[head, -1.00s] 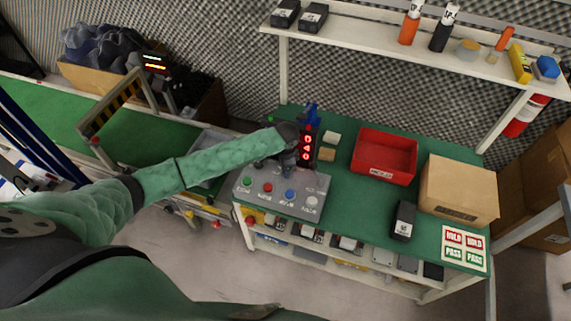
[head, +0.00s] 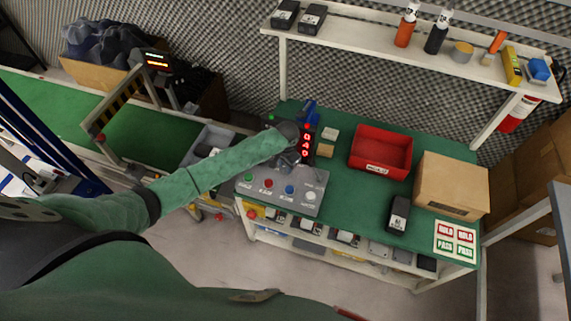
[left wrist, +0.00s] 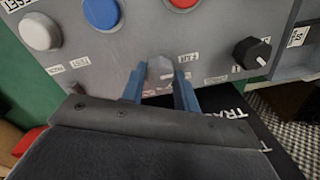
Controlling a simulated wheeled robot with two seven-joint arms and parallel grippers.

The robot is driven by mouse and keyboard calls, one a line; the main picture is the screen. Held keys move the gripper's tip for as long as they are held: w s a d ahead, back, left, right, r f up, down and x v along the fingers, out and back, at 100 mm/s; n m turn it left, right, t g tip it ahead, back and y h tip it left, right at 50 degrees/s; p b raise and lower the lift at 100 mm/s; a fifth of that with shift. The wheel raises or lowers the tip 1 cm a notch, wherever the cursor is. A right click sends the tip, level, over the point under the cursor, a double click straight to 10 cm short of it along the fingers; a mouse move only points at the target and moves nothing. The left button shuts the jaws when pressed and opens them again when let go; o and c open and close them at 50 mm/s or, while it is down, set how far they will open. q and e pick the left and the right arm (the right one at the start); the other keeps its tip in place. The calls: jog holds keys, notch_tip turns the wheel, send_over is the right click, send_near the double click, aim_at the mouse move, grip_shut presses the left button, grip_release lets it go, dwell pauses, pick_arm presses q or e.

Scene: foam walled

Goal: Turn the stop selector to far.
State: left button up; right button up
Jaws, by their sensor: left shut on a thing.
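The grey control console (head: 300,207) stands at the left end of the green bench, with a row of coloured buttons along its front. My left gripper (head: 290,152) reaches over the back of the console. In the left wrist view, its two blue fingers (left wrist: 160,88) are shut on a small grey knob (left wrist: 160,68), which I take for the stop selector. Small labels sit around it; I cannot read its setting. A black knob (left wrist: 252,52) with a white mark lies to the right on the same panel. My right gripper is not in view.
A red digit display (head: 306,144) stands close beside my left gripper. A red bin (head: 381,152), a cardboard box (head: 452,186) and a black device (head: 399,214) are farther right on the bench. A shelf (head: 400,38) runs above the back. A conveyor (head: 50,112) lies left.

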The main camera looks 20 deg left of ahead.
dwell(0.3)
pick_arm(q)
jog(key=o, duration=1)
jog(key=shift+c, duration=0.2)
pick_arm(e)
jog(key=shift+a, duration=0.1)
pick_arm(q)
jog(key=shift+r+b, duration=0.35)
jog(key=shift+r, duration=0.15)
notch_tip(320, 180, up, 6)
jog(key=shift+f+b, duration=0.1)
jog(key=shift+b, duration=1.05)
jog(key=shift+r, duration=0.55)
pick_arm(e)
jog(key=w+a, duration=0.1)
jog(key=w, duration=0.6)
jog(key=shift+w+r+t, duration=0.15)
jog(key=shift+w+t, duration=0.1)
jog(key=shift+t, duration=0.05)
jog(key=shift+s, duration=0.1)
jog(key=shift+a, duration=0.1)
